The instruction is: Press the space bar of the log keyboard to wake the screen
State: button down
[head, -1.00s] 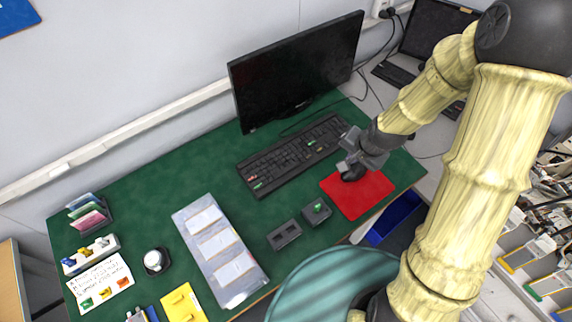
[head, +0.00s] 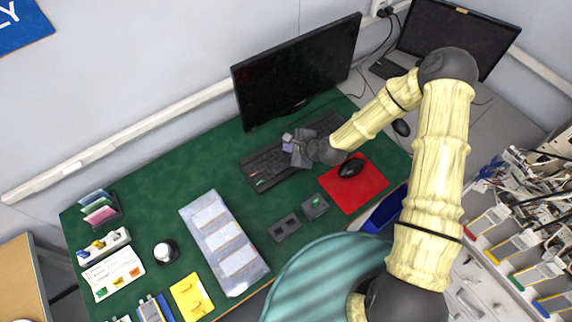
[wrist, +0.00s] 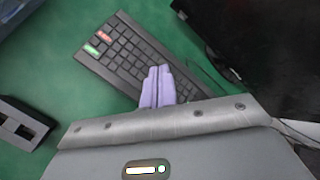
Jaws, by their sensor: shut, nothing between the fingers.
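The black log keyboard (head: 262,170) lies on the green mat in front of the dark monitor (head: 297,75). It also shows in the wrist view (wrist: 122,48), with a red key and a green key at one end. My gripper (head: 287,143) is over the middle of the keyboard in the head view and hides part of it. In the wrist view its two purple fingers (wrist: 158,84) are closed together with nothing between them, over the keys. The space bar cannot be made out. I cannot tell whether the fingertips touch the keys. The monitor screen is dark.
A black mouse (head: 351,168) lies on a red pad (head: 372,190) right of the keyboard. Two small grey fixtures, one a slotted block (head: 284,228), and a long grey tray (head: 197,213) stand nearer. A laptop (head: 462,35) is at the back right. Green mat is bare left of the keyboard.

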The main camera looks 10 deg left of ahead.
aim_at(286, 167)
notch_tip(286, 167, down, 9)
jog(key=b, duration=0.6)
jog(key=shift+b, duration=0.35)
dwell(1.7)
jog(key=shift+f, duration=0.35)
jog(key=shift+f+b, duration=0.4)
jog(key=shift+b, duration=0.1)
dwell(0.6)
jog(key=shift+r, duration=0.15)
jog(key=shift+r+p, duration=0.65)
jog(key=shift+r, duration=0.05)
